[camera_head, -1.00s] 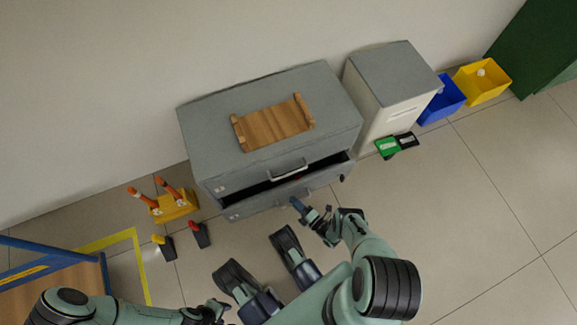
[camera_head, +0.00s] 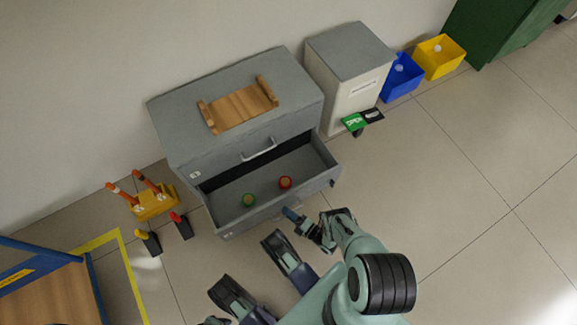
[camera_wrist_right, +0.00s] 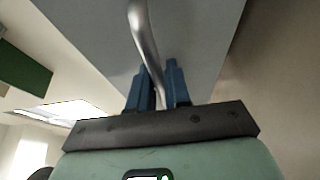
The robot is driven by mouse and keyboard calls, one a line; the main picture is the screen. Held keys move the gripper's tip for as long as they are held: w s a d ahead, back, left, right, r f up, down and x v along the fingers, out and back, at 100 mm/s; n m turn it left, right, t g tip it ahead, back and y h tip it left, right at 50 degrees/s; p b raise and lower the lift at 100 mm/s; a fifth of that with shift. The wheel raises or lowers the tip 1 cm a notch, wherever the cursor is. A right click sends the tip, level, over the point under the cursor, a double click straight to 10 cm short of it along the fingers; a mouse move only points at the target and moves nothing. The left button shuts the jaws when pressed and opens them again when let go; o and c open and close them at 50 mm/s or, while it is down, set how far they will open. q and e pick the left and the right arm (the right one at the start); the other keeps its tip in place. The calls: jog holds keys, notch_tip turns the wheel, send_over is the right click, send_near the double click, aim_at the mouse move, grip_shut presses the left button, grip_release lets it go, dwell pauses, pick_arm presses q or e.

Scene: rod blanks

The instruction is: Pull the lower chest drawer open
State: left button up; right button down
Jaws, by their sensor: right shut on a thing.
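The grey chest (camera_head: 180,127) stands against the wall. Its lower drawer (camera_head: 322,152) is pulled well out, and its inside shows. My right gripper (camera_head: 289,212) is at the front of this drawer. In the right wrist view its blue fingers (camera_wrist_right: 160,90) are shut on the metal drawer handle (camera_wrist_right: 143,35). Only a dark sliver of my left gripper (camera_head: 215,321) shows at the bottom edge, so its jaws cannot be made out.
The upper drawer, with its handle (camera_head: 259,149), is shut. A wooden tray (camera_head: 240,106) sits on the chest. A white cabinet (camera_head: 350,92), a blue bin (camera_head: 402,80) and a yellow bin (camera_head: 438,57) stand to the right. A yellow holder (camera_head: 155,203) stands left. Floor at right is clear.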

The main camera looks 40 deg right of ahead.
pick_arm(q)
jog(key=shift+s, duration=0.2)
pick_arm(e)
jog(key=shift+s, duration=0.15)
jog(key=c, duration=1.2)
grip_release()
jog(key=shift+o, duration=0.2)
